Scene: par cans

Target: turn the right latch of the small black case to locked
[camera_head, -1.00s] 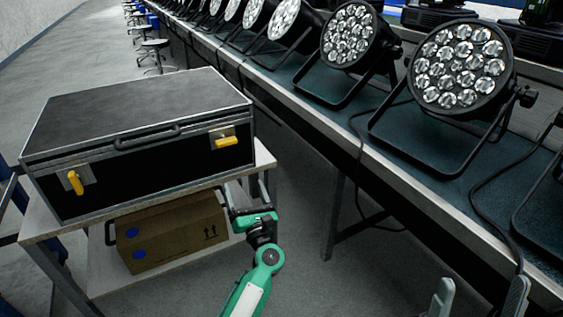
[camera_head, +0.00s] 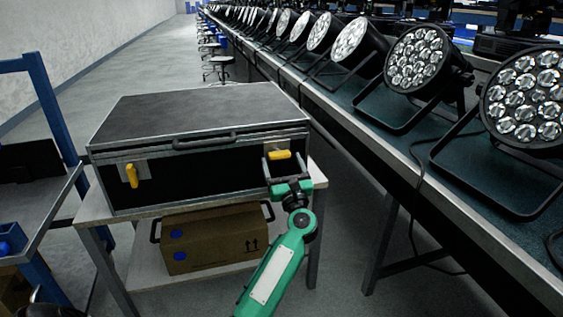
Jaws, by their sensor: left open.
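The small black case (camera_head: 215,178) with metal edges sits shut on a small light-topped cart (camera_head: 92,208). Its right latch (camera_head: 279,155) is yellow and lies level, near the right end of the front. Its left latch (camera_head: 131,175) is yellow and hangs almost upright. A black handle (camera_head: 205,140) is between them. My left gripper (camera_head: 286,167) is open at the case's right front, its two fingers spread either side of the right latch and just below it in the picture. I cannot tell if they touch the case.
A cardboard box (camera_head: 215,240) with blue dots is on the cart's lower shelf. A long bench (camera_head: 395,155) with a row of par cans (camera_head: 415,58) runs along the right. A blue-framed cart (camera_head: 50,110) stands at left. Stools (camera_head: 220,68) are behind.

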